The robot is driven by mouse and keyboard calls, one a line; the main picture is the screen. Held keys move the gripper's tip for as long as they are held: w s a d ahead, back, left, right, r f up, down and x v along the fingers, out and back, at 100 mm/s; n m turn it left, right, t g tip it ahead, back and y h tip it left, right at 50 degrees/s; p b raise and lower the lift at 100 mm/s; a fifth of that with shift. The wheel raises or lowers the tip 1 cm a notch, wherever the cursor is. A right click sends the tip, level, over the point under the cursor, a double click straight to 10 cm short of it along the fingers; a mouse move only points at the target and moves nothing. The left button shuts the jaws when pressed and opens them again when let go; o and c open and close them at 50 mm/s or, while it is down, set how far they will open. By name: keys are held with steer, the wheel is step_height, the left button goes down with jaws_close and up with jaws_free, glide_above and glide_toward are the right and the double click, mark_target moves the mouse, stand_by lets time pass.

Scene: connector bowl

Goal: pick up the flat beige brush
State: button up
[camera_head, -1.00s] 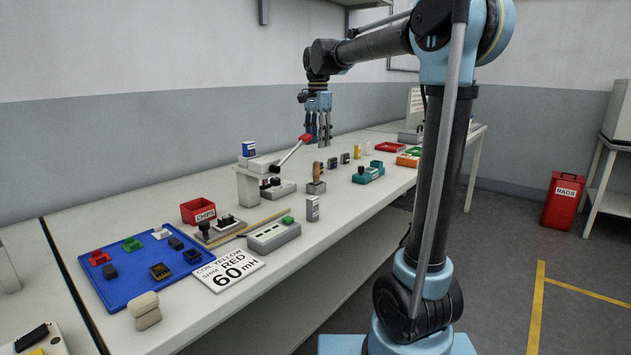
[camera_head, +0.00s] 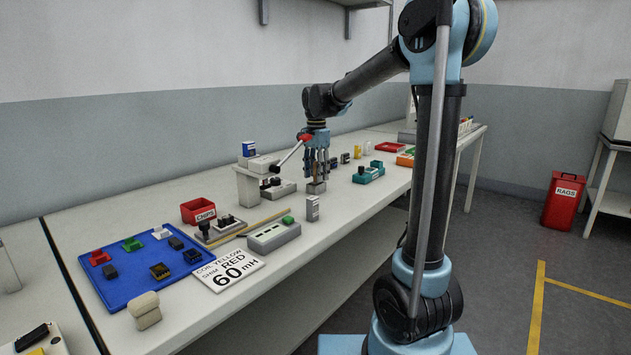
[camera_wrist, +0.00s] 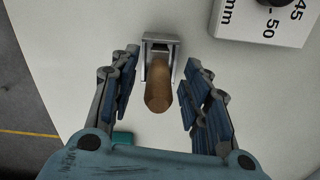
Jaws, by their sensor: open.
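A tan-brown, rounded handle (camera_wrist: 158,92), which looks like the brush's, stands in a grey holder (camera_wrist: 160,40) on the bench. The holder also shows in the head view (camera_head: 317,188), where my fingers largely cover the handle. My gripper (camera_head: 317,172) is open and points down over it. In the wrist view, the handle lies between the two sets of blue fingers, with a gap on each side. The brush's lower end is hidden in the holder.
A teal holder (camera_head: 368,176) stands to the right. A red-knobbed lever press (camera_head: 250,180) is close on the left, with its lever (camera_head: 290,154) near my fingers. A grey box (camera_head: 273,236) and a small grey block (camera_head: 313,208) stand in front.

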steer(key=shift+f, duration=0.3)
steer(key=shift+c, duration=0.5)
jaws_close()
steer(key=shift+r, duration=0.1)
